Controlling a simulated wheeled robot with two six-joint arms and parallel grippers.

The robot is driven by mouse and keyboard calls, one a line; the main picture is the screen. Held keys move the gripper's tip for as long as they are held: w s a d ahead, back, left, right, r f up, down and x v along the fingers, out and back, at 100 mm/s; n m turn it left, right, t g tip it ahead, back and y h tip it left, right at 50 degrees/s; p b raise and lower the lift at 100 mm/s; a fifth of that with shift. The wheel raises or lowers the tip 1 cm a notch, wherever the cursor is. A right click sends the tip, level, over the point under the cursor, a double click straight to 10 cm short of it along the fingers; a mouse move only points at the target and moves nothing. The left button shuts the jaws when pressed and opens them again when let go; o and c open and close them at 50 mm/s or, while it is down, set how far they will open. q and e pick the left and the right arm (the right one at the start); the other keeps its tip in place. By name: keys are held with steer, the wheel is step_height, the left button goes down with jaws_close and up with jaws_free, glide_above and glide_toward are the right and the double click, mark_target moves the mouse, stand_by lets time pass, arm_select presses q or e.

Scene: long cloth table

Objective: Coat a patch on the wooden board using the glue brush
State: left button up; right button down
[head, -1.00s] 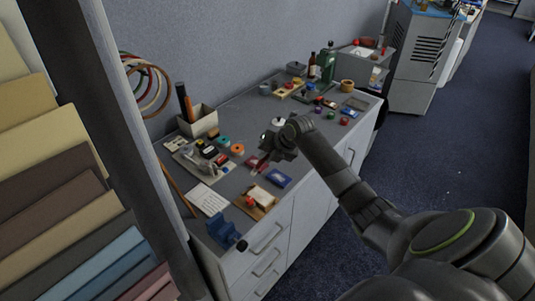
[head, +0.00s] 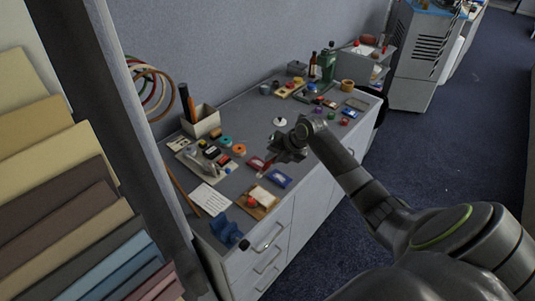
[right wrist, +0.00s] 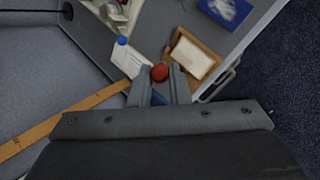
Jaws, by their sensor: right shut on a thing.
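The wooden board (head: 266,208) with a pale patch lies near the table's front edge; it also shows in the right wrist view (right wrist: 178,47). My right gripper (head: 284,152) is above the table, beyond the board and apart from it. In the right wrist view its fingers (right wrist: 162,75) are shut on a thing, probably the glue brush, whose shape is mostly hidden. A red round thing (right wrist: 159,72) shows between the fingertips; I cannot tell whether it is held or lies beyond. A red ball (head: 251,202) is at the board's left side in the head view. My left gripper is out of view.
A blue vise-like block (head: 224,229) stands at the near corner. A white sheet (head: 210,198) lies left of the board and a blue packet (head: 278,178) beyond it. A tray of small tools (head: 196,163) and a pen box (head: 203,121) stand near the wall.

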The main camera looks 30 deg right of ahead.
mark_target(271, 162)
steer(key=shift+s+d+r+y+p, duration=0.2)
steer(key=shift+s+r+y+p, duration=0.1)
steer(key=shift+s+r+p, duration=0.75)
arm_select(q)
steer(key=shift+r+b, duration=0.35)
steer(key=shift+b, duration=1)
arm_select(e)
steer(key=shift+s+f, duration=0.2)
steer(key=shift+f, duration=1)
steer(key=shift+s+f, duration=0.15)
steer(key=shift+f, duration=1)
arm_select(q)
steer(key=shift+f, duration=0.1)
